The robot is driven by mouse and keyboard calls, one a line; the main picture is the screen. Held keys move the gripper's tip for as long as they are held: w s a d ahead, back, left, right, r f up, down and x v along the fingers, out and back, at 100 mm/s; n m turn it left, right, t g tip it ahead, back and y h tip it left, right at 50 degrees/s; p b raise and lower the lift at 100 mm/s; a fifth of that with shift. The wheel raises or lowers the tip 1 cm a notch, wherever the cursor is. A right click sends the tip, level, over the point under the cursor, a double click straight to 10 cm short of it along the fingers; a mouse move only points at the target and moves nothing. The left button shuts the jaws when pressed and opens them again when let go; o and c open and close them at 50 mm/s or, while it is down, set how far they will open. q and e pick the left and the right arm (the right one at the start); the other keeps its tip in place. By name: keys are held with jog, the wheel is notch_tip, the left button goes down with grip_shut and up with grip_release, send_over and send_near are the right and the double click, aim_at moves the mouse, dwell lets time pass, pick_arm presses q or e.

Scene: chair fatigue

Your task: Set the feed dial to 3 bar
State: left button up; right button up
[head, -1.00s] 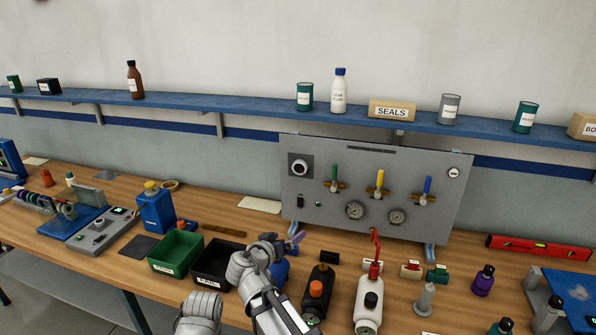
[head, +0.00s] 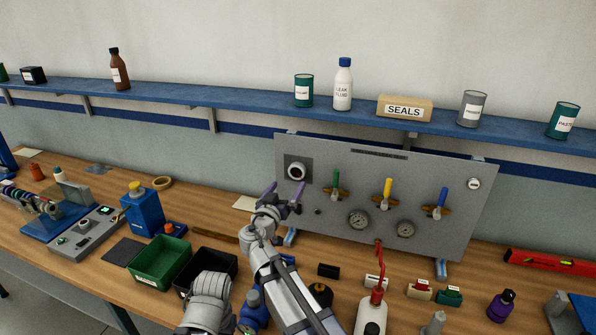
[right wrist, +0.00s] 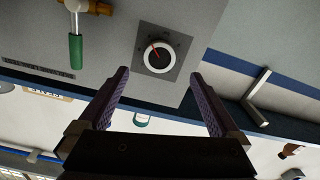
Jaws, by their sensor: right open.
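The feed dial (head: 296,171) is a round black-and-white knob on a dark square plate at the upper left of the grey panel (head: 462,205). In the right wrist view the dial (right wrist: 158,55) shows a white ring, a dark centre and a red pointer mark; its scale is too small to read. My right gripper (head: 284,190) is open and empty, just in front of and below the dial in the head view. In the right wrist view its purple fingers (right wrist: 160,76) point toward the dial, one to each side, apart from it. My left gripper is not in view.
A blue shelf (head: 240,109) runs above. Green (head: 160,263) and black bins, bottles and small blocks crowd the bench below.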

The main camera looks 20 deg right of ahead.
aim_at(296, 173)
jog(key=shift+r, duration=0.15)
jog(key=x, duration=0.7)
jog(key=shift+w+d, duration=0.15)
jog(key=shift+w, duration=0.1)
jog(key=c, duration=1.4)
jog(key=shift+n, duration=0.3)
